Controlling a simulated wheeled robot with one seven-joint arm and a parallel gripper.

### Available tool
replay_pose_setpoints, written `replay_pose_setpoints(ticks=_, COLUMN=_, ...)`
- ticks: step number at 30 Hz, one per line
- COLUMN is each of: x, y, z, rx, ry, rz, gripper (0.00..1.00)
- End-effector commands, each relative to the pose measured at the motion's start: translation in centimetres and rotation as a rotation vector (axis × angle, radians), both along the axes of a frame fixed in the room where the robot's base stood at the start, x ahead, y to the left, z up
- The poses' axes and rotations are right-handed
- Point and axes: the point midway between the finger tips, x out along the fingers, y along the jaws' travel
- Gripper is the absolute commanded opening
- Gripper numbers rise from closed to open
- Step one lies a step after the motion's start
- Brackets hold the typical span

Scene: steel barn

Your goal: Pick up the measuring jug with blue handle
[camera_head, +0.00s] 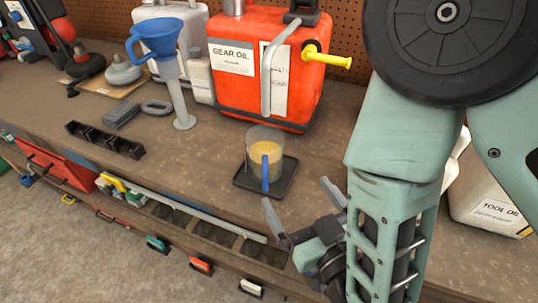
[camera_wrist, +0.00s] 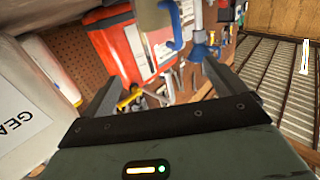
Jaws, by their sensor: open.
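The measuring jug (camera_head: 262,150) is clear, holds yellow liquid and stands upright on a small dark tray (camera_head: 245,183) on the bench. Its blue handle (camera_head: 265,176) faces the front edge. My gripper (camera_head: 297,200) is open and empty, to the right of and nearer the front than the jug, apart from it. In the wrist view my gripper (camera_wrist: 160,85) shows its two fingers spread wide with nothing held between them. A blue curved piece at the top of that view may be the jug's handle; I cannot tell for sure.
A red gear oil can (camera_head: 235,85) stands behind the jug. A blue funnel (camera_head: 158,40) on a stand is at the back left. A black compartment tray (camera_head: 103,139) lies left. A tool oil container (camera_head: 488,205) is at right.

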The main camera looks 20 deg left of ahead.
Motion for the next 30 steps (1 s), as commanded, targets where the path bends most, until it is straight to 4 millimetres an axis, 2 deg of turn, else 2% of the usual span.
replay_pose_setpoints(ticks=9, x=2.3, y=1.8, z=-0.2, rx=0.012, ry=-0.013, rz=-0.001, gripper=0.96)
replay_pose_setpoints(ticks=11, x=3.2, y=2.7, z=0.7, rx=0.010, ry=-0.010, rz=-0.003, gripper=0.96)
replay_pose_setpoints(ticks=15, x=4.9, y=4.1, z=0.6, rx=0.008, ry=-0.009, rz=-0.002, gripper=0.96)
replay_pose_setpoints(ticks=23, x=6.3, y=5.4, z=0.7, rx=0.007, ry=-0.008, rz=-0.001, gripper=0.96)
replay_pose_setpoints(ticks=30, x=8.8, y=7.7, z=1.1, rx=0.007, ry=-0.008, rz=-0.001, gripper=0.96)
